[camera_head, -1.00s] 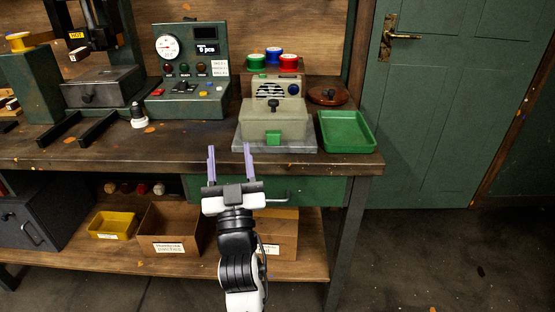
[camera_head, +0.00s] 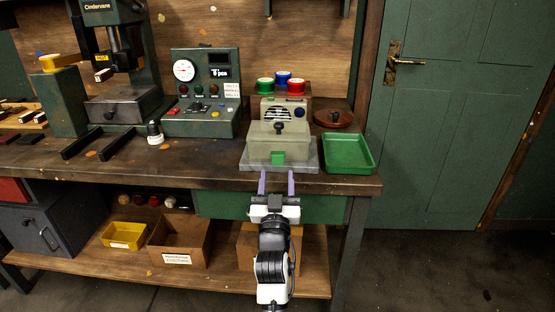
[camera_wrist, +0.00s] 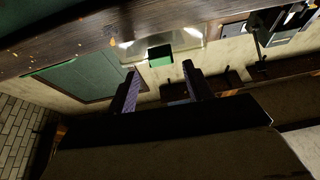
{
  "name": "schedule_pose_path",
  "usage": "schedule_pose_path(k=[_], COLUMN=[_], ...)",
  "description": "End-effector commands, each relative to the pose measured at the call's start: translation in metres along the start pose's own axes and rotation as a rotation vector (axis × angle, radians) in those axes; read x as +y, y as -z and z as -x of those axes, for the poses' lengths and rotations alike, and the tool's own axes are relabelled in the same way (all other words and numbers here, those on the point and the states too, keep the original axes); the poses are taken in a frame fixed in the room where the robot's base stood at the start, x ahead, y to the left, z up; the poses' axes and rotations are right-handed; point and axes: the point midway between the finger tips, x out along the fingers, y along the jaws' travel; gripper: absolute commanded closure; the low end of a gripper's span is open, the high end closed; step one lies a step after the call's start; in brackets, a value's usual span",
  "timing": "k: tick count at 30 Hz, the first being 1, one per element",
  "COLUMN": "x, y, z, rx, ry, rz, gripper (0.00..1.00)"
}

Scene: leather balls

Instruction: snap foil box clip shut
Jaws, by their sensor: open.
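The foil box (camera_head: 256,144) is a pale box with a cloudy lid, standing on a grey plate (camera_head: 306,160) near the bench's front edge. A black knob (camera_head: 279,127) shows at its top. Its green clip (camera_head: 278,158) is on the front face; I cannot tell whether it is latched. In the wrist view the clip (camera_wrist: 160,55) appears just beyond and between my fingertips. My gripper (camera_head: 277,178) is open and empty, its two purple fingers pointing at the box from in front of the bench edge. The fingers (camera_wrist: 159,70) look apart from the clip.
A green tray (camera_head: 347,153) stands right of the box. Green, blue and red spools (camera_head: 283,79) sit behind it. A gauge panel (camera_head: 205,92) and a press (camera_head: 115,70) stand to the left. The bench edge (camera_head: 215,177) lies close below my fingers.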

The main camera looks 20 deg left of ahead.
Motion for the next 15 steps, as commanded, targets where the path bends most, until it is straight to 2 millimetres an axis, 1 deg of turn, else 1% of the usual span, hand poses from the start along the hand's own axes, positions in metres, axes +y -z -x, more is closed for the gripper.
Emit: schedule_pose_path(k=[1, 6, 9, 15], x=[0.001, 0.0, 0.0, 0.0], y=[0.003, 0.002, 0.001, -0.001], z=[-0.012, -0.034, -0.042, -0.046], rx=[0.0, 0.001, 0.001, 0.0], ry=[-0.002, 0.0, 0.0, 0.0], rz=[-0.001, -0.001, 0.0, 0.0], gripper=[0.49, 0.49, 0.49, 0.49])
